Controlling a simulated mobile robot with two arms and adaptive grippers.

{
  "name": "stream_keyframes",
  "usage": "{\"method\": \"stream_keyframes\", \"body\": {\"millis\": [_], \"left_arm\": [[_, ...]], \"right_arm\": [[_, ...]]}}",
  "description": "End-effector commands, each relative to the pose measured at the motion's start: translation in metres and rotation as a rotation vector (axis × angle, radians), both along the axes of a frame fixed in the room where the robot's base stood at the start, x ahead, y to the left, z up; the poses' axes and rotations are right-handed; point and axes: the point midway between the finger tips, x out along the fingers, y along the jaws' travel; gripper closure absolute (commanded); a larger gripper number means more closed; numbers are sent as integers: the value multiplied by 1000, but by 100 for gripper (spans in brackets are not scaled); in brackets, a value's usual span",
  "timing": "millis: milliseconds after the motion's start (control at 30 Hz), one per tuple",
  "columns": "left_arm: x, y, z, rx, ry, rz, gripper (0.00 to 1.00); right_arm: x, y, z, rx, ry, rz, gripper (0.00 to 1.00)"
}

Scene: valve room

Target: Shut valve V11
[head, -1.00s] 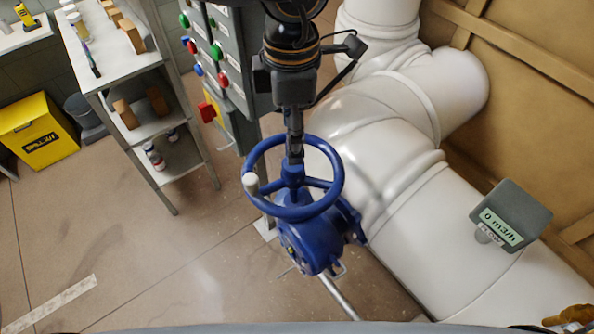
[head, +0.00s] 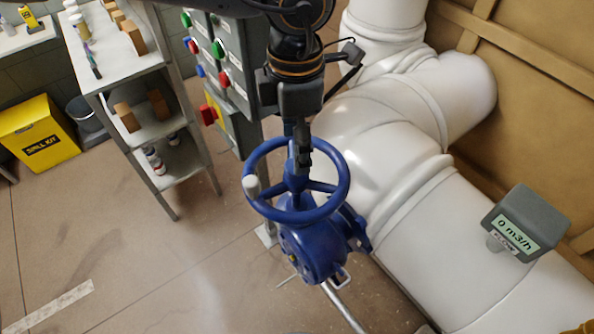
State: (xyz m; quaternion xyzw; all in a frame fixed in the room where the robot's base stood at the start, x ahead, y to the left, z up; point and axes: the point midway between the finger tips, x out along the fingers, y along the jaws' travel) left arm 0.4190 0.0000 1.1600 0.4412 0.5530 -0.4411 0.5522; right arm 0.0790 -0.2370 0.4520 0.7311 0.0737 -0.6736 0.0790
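A blue valve with a round handwheel (head: 344,188) stands beside the large white pipe in the head view. A pale knob (head: 250,186) sits on the left of its rim. I cannot read a tag saying V11. My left gripper (head: 303,160) reaches down from the top over the far side of the wheel, with its narrow fingers in front of the rim and close to the hub. I see it edge-on, so I cannot tell whether the fingers grip anything. A grey flow meter (head: 518,224) on the pipe reads 0 m3/h. My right gripper is not seen.
The white pipe (head: 400,180) fills the right side close to the wheel. A grey control cabinet (head: 232,75) with coloured buttons stands behind the valve. A shelf rack (head: 165,185) and a yellow spill kit bin (head: 40,135) stand left. The floor at lower left is clear.

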Motion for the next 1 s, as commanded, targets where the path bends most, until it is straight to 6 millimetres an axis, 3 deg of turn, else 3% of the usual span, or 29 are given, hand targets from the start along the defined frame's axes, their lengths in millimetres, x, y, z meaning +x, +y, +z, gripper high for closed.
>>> {"method": "stream_keyframes", "body": {"millis": [33,233,400,567,800,1000], "left_arm": [[1,-1,-9,-3,-4,64,36],[1,0,-9,-3,-3,344,36],[0,0,-5,-1,-2,529,36],[1,0,-3,-2,-2,604,36],[1,0,-8,-4,-3,956,36],[0,0,-4,-2,-2,1216,36]], "right_arm": [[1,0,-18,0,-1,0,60],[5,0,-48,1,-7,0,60],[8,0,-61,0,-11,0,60],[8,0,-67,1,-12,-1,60],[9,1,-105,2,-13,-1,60],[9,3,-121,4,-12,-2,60]]}}
